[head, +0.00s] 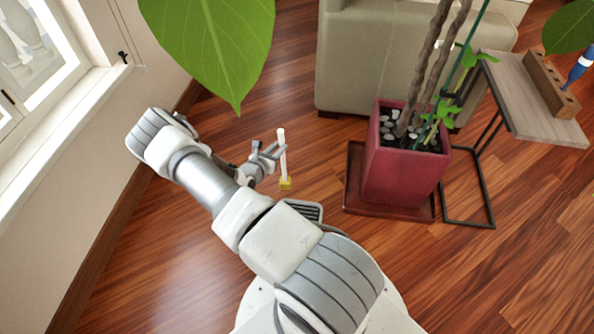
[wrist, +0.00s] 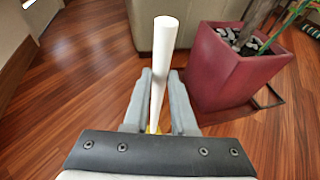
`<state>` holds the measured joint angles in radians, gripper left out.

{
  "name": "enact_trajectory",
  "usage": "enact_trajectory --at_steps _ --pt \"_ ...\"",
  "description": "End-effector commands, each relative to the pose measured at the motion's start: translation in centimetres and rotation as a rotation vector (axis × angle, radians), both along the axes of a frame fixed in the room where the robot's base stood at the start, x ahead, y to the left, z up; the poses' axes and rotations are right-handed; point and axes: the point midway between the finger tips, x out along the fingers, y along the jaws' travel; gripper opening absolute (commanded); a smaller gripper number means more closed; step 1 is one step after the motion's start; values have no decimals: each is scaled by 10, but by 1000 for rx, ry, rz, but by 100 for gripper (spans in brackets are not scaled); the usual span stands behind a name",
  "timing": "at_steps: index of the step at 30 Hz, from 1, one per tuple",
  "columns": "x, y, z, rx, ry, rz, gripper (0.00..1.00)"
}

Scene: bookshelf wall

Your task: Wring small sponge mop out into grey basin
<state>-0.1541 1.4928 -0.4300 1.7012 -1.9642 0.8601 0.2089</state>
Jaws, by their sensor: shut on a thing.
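The small sponge mop has a white handle (head: 281,145) and a yellow sponge head (head: 286,184). My gripper (head: 274,152) is shut on the white handle and holds the mop nearly upright, sponge end down. In the wrist view the handle (wrist: 158,75) rises between the two grey fingers (wrist: 160,105), with a bit of yellow below, partly hidden by the gripper body. I cannot tell whether the sponge touches the floor. No grey basin shows in either view.
A red planter (head: 405,165) on a dark red tray (head: 362,195) stands right of the mop. A beige sofa (head: 385,55) is behind. A side table (head: 535,95) holds a wooden block (head: 550,85). A window wall (head: 100,120) is at left. Wooden floor (head: 135,270) is open between.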

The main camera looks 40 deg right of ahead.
Motion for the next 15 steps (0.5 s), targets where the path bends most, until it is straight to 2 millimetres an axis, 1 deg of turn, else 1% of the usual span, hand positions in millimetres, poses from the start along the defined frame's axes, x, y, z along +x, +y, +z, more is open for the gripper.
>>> enact_trajectory --at_steps 1,3,6,9,15 --pt "-8 -15 -29 5 5 -28 0" --pt "-16 -29 -51 17 7 -58 0" --pt "-26 -43 -74 28 12 -89 0" --pt "-32 -51 -86 35 12 -107 0" --pt "-34 -55 -96 38 12 -116 0"
